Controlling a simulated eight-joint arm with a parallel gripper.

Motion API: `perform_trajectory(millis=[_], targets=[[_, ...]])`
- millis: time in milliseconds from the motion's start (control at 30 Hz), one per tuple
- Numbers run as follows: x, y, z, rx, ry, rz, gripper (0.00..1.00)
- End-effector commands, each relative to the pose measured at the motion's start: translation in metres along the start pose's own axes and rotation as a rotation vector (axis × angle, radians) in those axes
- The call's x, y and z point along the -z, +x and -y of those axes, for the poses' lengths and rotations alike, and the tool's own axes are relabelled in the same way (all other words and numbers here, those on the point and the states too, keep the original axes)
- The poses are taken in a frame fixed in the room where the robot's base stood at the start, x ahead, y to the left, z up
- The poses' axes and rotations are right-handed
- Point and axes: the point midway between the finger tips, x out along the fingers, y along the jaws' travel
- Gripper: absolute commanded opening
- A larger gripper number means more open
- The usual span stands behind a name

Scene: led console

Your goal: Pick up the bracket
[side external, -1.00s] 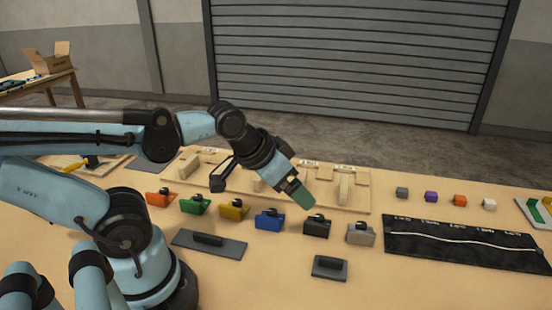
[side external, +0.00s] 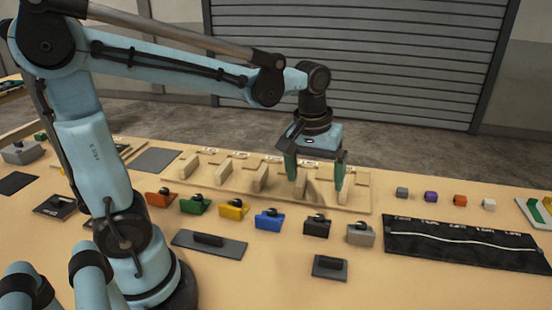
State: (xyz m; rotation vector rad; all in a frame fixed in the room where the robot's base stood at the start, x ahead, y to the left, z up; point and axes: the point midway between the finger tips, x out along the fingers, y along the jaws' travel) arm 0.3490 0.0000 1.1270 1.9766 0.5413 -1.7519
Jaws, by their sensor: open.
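My gripper (side external: 316,181) points straight down over the right part of a pale wooden board (side external: 230,192). Its two green-tipped fingers are spread wide apart with nothing held between them. Upright wooden pieces (side external: 260,177) stand in a row on the board, and the fingers hang close to the ones at the right, partly hiding them. I cannot tell whether the fingertips touch these pieces. No label marks which thing is the bracket. Coloured blocks with black knobs stand in front of the board, including a blue one (side external: 268,220), a black one (side external: 317,225) and a grey one (side external: 360,234).
A dark panel with a white line (side external: 465,241) lies at the right. Small cubes, such as a purple one (side external: 431,197), stand behind it. Dark plates with raised handles (side external: 209,246) (side external: 330,267) lie in front. The front right of the table is clear.

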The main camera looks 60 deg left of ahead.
Motion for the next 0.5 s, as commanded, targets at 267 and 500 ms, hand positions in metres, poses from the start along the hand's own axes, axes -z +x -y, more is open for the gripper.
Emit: perform_trajectory(millis=[267,500], targets=[[0.012,0.01,-0.008,0.072,-0.14,0.091,0.94],[0.01,0.034,-0.007,0.076,-0.147,0.096,0.94]])
